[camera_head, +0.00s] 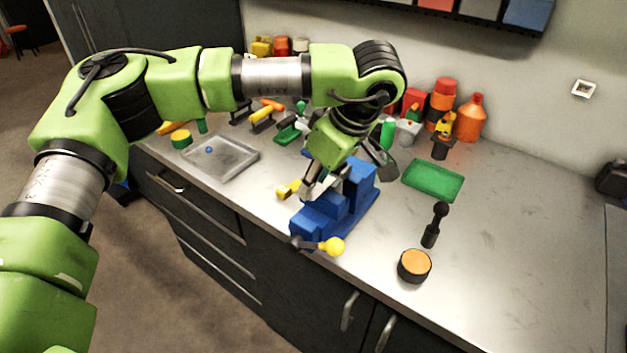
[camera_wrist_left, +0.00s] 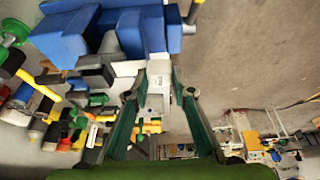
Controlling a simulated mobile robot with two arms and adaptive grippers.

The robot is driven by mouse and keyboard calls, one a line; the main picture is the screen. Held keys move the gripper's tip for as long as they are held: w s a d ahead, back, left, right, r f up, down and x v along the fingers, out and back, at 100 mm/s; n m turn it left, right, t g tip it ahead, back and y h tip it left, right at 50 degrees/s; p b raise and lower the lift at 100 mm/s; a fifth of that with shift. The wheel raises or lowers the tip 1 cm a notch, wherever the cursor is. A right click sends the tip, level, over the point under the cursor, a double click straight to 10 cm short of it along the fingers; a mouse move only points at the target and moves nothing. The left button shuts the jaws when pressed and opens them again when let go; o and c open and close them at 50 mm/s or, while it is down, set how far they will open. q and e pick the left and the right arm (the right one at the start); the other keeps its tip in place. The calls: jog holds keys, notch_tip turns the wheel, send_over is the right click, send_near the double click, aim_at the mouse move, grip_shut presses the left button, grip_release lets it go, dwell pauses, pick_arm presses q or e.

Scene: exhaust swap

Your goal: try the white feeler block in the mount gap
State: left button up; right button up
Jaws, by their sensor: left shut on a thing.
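My left gripper (camera_head: 316,190) reaches down over the blue vise-like fixture (camera_head: 352,190) near the counter's front edge. In the left wrist view, my left gripper (camera_wrist_left: 158,92) is shut on a white block (camera_wrist_left: 158,72), which sits between the two fingers. The far end of the white block is close to the blue fixture (camera_wrist_left: 150,28); I cannot tell whether it touches or enters a gap. In the head view the arm and fingers hide most of the block. The fixture has a handle with a yellow knob (camera_head: 335,246) at its front. My right gripper is not in view.
A grey tray (camera_head: 240,150) with a small blue ball (camera_head: 209,150) lies to the left. Bottles (camera_head: 469,117) and tools line the back.

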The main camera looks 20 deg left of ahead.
aim_at(325, 184)
pick_arm(q)
jog(key=shift+w+d, duration=0.3)
jog(key=shift+w, duration=0.5)
dwell(0.4)
jog(key=shift+w+d, duration=0.2)
jog(key=shift+w, duration=0.3)
jog(key=shift+w+d, duration=0.15)
jog(key=shift+w, duration=0.3)
dwell(0.4)
jog(key=shift+s+a+f, duration=0.1)
jog(key=shift+s, duration=0.1)
dwell(1.2)
jog(key=shift+s, duration=0.15)
jog(key=shift+s+a+b, duration=0.3)
jog(key=shift+s, duration=0.55)
jog(key=shift+s+a+b, duration=0.3)
jog(key=shift+s+a, duration=0.05)
jog(key=shift+s, duration=0.45)
jog(key=shift+s+a+b, duration=0.3)
jog(key=shift+s, duration=0.55)
jog(key=shift+a, duration=0.1)
